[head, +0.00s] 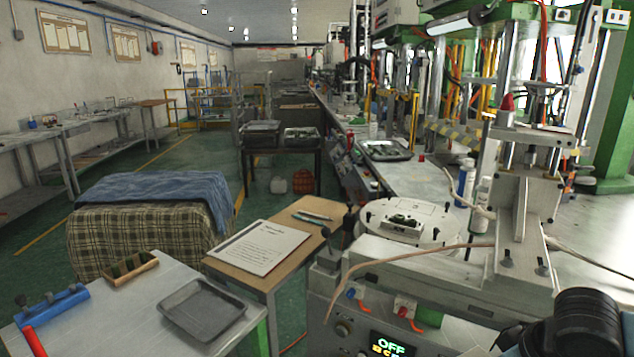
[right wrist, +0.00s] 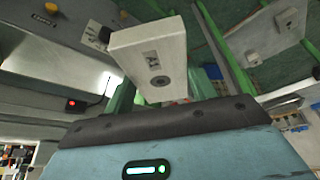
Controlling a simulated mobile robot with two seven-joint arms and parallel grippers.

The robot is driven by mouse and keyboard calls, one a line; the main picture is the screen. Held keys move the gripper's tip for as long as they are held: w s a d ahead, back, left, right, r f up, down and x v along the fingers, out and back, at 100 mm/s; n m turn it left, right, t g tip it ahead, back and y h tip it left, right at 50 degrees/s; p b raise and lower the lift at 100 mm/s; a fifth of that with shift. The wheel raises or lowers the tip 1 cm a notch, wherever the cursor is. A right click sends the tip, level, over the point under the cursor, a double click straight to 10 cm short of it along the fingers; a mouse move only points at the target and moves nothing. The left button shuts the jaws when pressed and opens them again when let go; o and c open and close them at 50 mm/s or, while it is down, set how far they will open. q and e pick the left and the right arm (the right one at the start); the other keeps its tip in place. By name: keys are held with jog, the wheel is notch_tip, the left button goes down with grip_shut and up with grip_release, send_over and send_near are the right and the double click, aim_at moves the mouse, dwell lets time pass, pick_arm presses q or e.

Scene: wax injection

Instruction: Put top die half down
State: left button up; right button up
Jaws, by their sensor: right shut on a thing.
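A pale block-shaped die half (right wrist: 150,55) with a letter mark and a round hole shows in the right wrist view, tilted. I take it for the top die half. My right gripper (right wrist: 165,108) is shut on it; its fingertips are mostly hidden behind the dark edge of the gripper body. In the head view, a round white plate (head: 382,230) sits on the injection machine with a small grey die piece (head: 405,221) on it. The held die half is not clearly visible in the head view. My left gripper is in neither view.
The machine's upright press frame (head: 521,215) stands right of the round plate, with bottles (head: 465,182) behind it. A hose crosses in front. A wooden table with a paper sheet (head: 259,247) and a grey table with an empty tray (head: 203,309) stand left.

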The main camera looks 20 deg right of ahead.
jog(key=shift+a+f, duration=0.2)
jog(key=shift+a, duration=0.5)
jog(key=a+r+m+p, duration=0.1)
jog(key=a+r+p, duration=0.25)
jog(key=a, duration=1.35)
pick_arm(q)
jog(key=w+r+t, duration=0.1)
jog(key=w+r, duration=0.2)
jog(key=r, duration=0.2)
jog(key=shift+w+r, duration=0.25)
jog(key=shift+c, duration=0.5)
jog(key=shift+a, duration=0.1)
pick_arm(e)
jog(key=s+f, duration=0.3)
jog(key=f, duration=1.1)
jog(key=shift+s+d, duration=0.15)
